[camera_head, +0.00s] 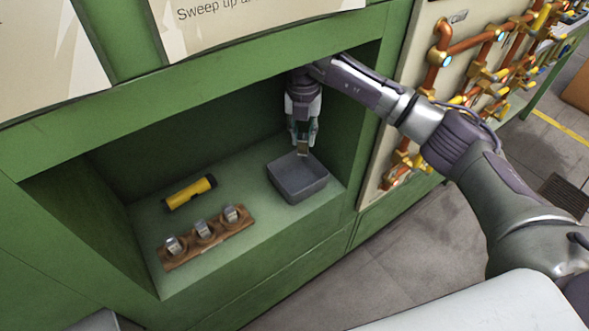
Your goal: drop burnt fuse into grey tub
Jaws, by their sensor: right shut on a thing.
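The grey tub (299,187) is a square open box standing at the right of the green recess floor. My right gripper (303,146) points down above the tub's back part. It is shut on a small dull, brownish fuse (302,149), held between the fingertips at about the tub's rim height. I cannot tell whether the fuse touches the tub. The inside bottom of the tub shows only in part. My left gripper is not in view.
A yellow and black torch-like cylinder (188,194) lies at the left on the recess floor (240,190). In front of it is a brown wooden holder (208,240) with several silver-topped fuses. Green recess walls and the upper edge surround my right arm. Copper pipes (440,60) stand to the right.

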